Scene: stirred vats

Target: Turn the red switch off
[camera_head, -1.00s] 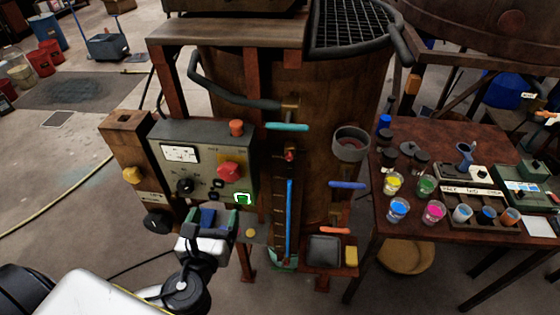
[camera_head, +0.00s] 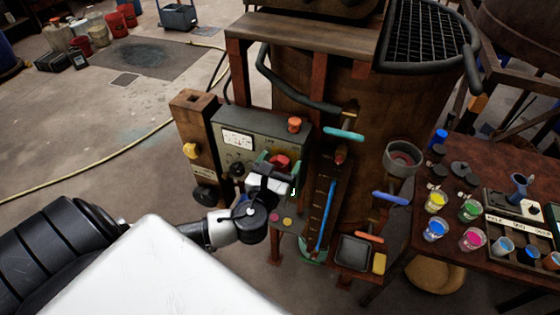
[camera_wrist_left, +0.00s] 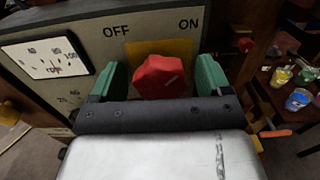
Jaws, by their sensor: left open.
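The red switch (camera_wrist_left: 160,77) is a faceted knob on a yellow plate, with OFF printed to its upper left and ON to its upper right. A pale mark on its face points toward the upper right, the ON side. In the head view the red switch (camera_head: 280,161) shows just above my left gripper (camera_head: 275,170), partly covered. In the left wrist view my left gripper (camera_wrist_left: 160,80) is open, its green fingers on either side of the switch. I cannot tell whether they touch it. My right gripper is not in view.
The grey control panel (camera_head: 262,130) carries a white dial (camera_wrist_left: 47,58) and an orange-red button (camera_head: 294,124). A vat with a teal handle (camera_head: 344,134) and blue tube (camera_head: 326,215) stands right of it. A table (camera_head: 458,250) with paint cups is farther right.

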